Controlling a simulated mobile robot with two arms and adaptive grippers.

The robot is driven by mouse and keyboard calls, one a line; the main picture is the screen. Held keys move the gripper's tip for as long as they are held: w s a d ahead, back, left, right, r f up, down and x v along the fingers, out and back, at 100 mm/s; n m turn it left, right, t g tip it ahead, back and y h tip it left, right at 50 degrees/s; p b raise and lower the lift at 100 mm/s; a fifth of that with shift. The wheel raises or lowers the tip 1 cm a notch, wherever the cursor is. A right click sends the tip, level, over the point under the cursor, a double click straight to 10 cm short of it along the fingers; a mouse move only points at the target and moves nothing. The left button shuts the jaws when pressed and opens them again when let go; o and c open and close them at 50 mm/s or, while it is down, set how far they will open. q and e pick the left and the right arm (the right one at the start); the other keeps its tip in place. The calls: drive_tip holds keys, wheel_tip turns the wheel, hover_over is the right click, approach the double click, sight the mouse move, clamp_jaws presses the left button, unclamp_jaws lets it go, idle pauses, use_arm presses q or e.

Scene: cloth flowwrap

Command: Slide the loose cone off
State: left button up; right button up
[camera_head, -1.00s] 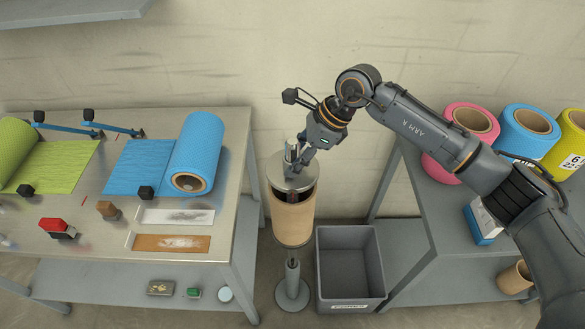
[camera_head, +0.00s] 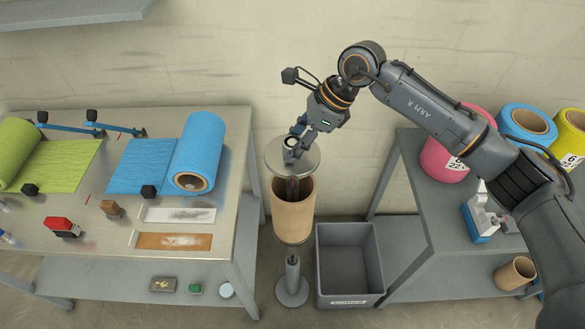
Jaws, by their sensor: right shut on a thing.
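The loose cone (camera_head: 309,160), a grey metal piece with a round flat flange, is held just above the open top of a brown cardboard core (camera_head: 293,218). My right gripper (camera_head: 294,148) is shut on the cone's hub from above. A gap shows between the flange and the core's rim, with a dark shaft visible inside the core. The core is upright on a metal stand (camera_head: 292,284). The cone's underside is mostly hidden. My left gripper is not in view.
A grey bin (camera_head: 334,301) labelled for cores stands empty right of the stand. The metal table (camera_head: 110,235) at left carries green and blue rolls (camera_head: 200,145). The right shelf (camera_head: 405,185) holds pink, blue and yellow rolls. The table's right edge is close to the core.

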wheel_tip(320, 180, up, 12)
drive_tip(key=p, duration=0.4)
idle(1.5)
idle(0.4)
